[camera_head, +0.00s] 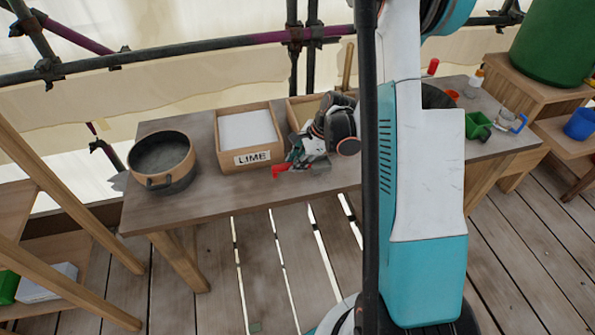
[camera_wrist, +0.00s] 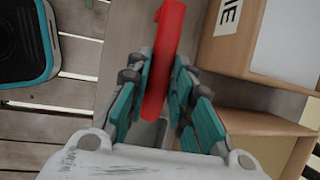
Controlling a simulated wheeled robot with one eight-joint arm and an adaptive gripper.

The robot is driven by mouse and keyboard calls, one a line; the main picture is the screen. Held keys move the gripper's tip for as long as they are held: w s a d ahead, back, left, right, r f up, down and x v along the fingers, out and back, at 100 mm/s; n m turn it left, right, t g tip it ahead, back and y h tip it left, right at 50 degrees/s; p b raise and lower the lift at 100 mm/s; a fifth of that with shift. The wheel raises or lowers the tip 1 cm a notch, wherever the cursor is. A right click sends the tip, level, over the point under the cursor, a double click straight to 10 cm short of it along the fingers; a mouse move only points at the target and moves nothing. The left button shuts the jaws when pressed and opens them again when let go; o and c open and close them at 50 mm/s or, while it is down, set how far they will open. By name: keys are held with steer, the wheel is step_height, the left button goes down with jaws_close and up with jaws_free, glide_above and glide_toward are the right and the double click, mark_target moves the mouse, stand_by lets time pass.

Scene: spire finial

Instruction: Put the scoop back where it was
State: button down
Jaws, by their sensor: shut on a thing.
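My gripper (camera_head: 295,160) is over the table in front of the LIME box, shut on a red thing (camera_head: 279,168) that I take to be the scoop. In the wrist view the red scoop (camera_wrist: 168,45) is a long, slightly curved piece between the two teal fingers of my gripper (camera_wrist: 162,72). The LIME box (camera_head: 226,160) is wooden, filled with white material, and stands just behind my gripper. A second wooden box (camera_head: 292,113) stands right of it, partly hidden by my gripper.
A dark round pan (camera_head: 168,182) stands at the table's left end. Bare table (camera_head: 215,194) lies between it and my gripper. Right of my arm are a green container (camera_head: 478,124), a clear jug (camera_head: 506,120) and a red-capped item (camera_head: 433,67). My arm hides the table's middle.

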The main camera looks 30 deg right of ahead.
steer(key=shift+f+b, duration=0.6)
steer(key=shift+f, duration=1.35)
steer(key=shift+f, duration=0.2)
steer(key=c, duration=1.4)
jaws_free()
steer(key=shift+r, duration=0.2)
steer(key=shift+d+r, duration=0.1)
steer(key=shift+r, duration=0.25)
steer(key=p+v, duration=0.3)
steer(key=v, duration=0.8)
steer(key=shift+s+r+p, duration=0.1)
steer(key=shift+r+p, duration=0.05)
steer(key=shift+p, duration=0.2)
